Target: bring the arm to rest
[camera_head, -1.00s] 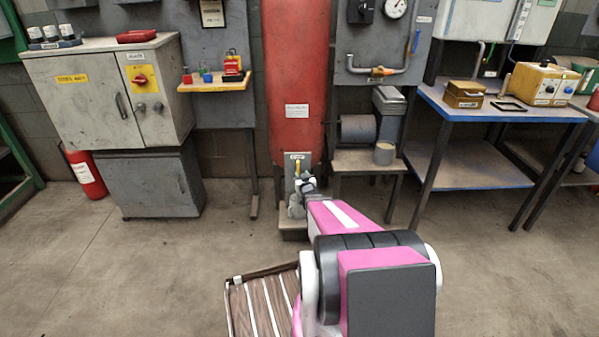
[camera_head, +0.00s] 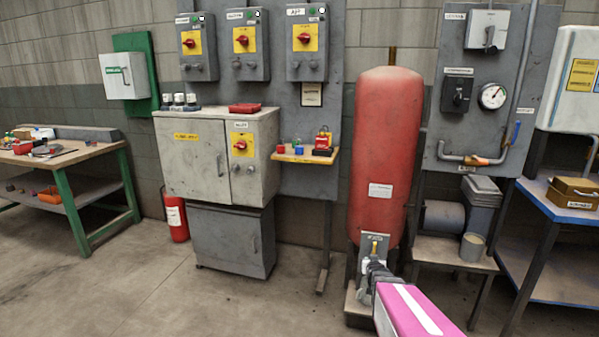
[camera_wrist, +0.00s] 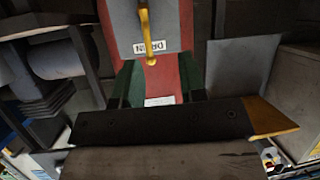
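My gripper (camera_head: 372,276) is small and partly hidden by my pink arm in the head view. It is close in front of the drain valve, at the foot of the red tank (camera_head: 386,150). The valve's yellow lever (camera_head: 375,246) points upright in the head view. In the wrist view the scene is upside down. There the yellow lever (camera_wrist: 146,30) hangs in front of a grey plate with a label. My two dark fingers (camera_wrist: 162,82) stand apart with nothing seen between them. No contact between gripper and lever shows.
A grey cabinet (camera_head: 205,150) and a small wooden shelf (camera_head: 305,156) are left of the tank. A low stand (camera_head: 450,252) and a blue-topped table (camera_head: 570,205) are to its right. A workbench (camera_head: 70,155) is at far left. The floor at front left is clear.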

